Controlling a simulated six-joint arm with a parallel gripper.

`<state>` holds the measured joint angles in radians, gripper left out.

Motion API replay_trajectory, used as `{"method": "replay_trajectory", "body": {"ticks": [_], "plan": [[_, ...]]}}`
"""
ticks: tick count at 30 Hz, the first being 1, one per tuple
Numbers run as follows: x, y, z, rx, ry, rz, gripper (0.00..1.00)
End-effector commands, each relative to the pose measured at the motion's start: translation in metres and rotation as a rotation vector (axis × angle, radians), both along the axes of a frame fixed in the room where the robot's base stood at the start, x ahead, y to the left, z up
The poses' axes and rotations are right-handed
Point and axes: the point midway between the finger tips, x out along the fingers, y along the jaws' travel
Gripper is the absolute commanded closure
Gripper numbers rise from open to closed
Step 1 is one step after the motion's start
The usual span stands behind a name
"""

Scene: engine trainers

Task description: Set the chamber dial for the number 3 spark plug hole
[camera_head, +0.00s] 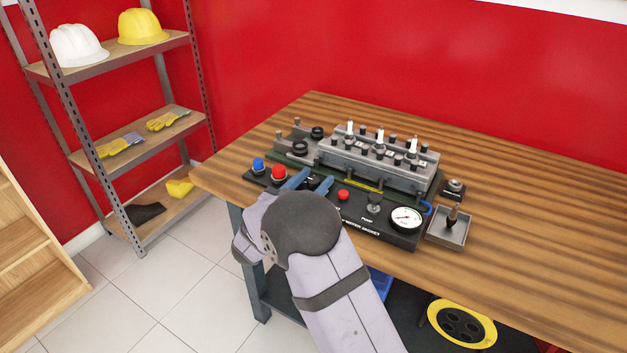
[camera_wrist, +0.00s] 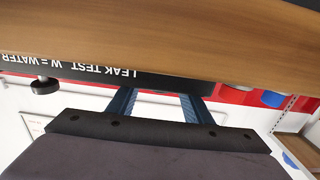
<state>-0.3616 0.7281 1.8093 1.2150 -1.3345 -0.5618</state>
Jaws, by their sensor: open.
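The leak test panel (camera_head: 385,230) is a black board with white lettering along the front of the engine trainer. My gripper (camera_head: 311,182) is open, its two blue fingers over the panel's left-middle part. Something dark shows between the fingers, but I cannot tell whether it is the chamber dial. The grey cylinder head (camera_head: 375,162) stands behind, with several white-topped spark plugs (camera_head: 380,135) upright along it. I cannot read the hole numbers. In the wrist view, my gripper (camera_wrist: 160,98) has its fingers apart beside the panel edge (camera_wrist: 95,76), whose lettering is upside down. The fingertips are hidden there.
Blue (camera_head: 258,164) and red (camera_head: 279,171) knobs stand left of my fingers. A small red button (camera_head: 343,195), a grey pump knob (camera_head: 375,202) and a white gauge (camera_head: 406,219) lie right. A grey tray (camera_head: 437,238) holds a dark upright part. The table's right side is clear.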

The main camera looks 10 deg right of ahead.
Motion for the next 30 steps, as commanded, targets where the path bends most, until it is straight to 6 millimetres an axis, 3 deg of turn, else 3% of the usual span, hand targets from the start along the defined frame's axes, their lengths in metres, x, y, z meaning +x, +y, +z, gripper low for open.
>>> {"method": "replay_trajectory", "body": {"ticks": [1, 6, 17, 30], "plan": [[-0.0001, 0.0001, 0.0000, 0.000, 0.000, 0.000, 0.57], [-0.0001, 0.0001, 0.0000, 0.000, 0.000, 0.000, 0.96], [0.0001, 0.0004, 0.0004, -0.001, -0.001, -0.034, 0.96], [0.0008, 0.0008, -0.0005, 0.001, -0.002, -0.271, 0.95]]}}
